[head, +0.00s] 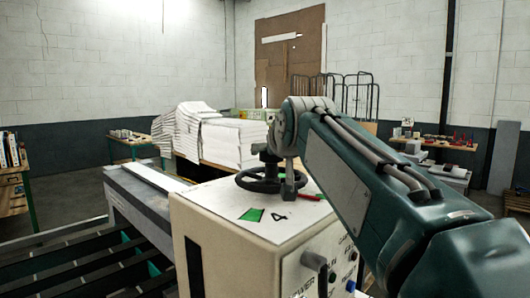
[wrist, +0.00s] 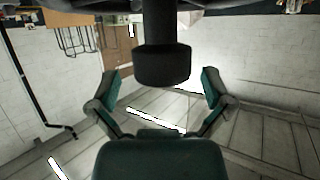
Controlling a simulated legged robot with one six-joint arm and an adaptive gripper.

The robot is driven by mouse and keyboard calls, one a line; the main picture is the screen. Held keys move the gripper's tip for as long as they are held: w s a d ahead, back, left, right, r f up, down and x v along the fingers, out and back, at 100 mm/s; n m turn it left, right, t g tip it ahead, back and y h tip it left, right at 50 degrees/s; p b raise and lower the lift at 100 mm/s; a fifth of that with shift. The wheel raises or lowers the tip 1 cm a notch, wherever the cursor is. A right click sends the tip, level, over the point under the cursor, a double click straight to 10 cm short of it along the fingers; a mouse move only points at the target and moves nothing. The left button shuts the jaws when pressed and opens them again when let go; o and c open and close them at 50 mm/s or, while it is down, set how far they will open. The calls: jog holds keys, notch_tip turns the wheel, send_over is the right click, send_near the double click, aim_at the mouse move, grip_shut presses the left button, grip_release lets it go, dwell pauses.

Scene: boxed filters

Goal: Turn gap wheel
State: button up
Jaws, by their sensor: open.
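The gap wheel (head: 258,184) is a black handwheel lying flat on top of a cream machine housing (head: 235,228). A dark upright handle (head: 268,157) stands above its rim. In the wrist view a thick black knob (wrist: 163,65) fills the upper middle, and a dark strip, probably the wheel, crosses the top edge. My gripper (wrist: 160,88) is open, one finger on each side of the knob, with visible gaps on both sides.
A roller conveyor (head: 75,260) runs at left. White stacks (head: 232,142) stand behind.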

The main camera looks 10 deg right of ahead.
jog(key=shift+x, duration=0.75)
jog(key=shift+w+a, duration=0.1)
jog(key=shift+a, duration=0.1)
jog(key=shift+d, duration=0.1)
jog(key=c, duration=1.3)
jog(key=shift+o, duration=0.2)
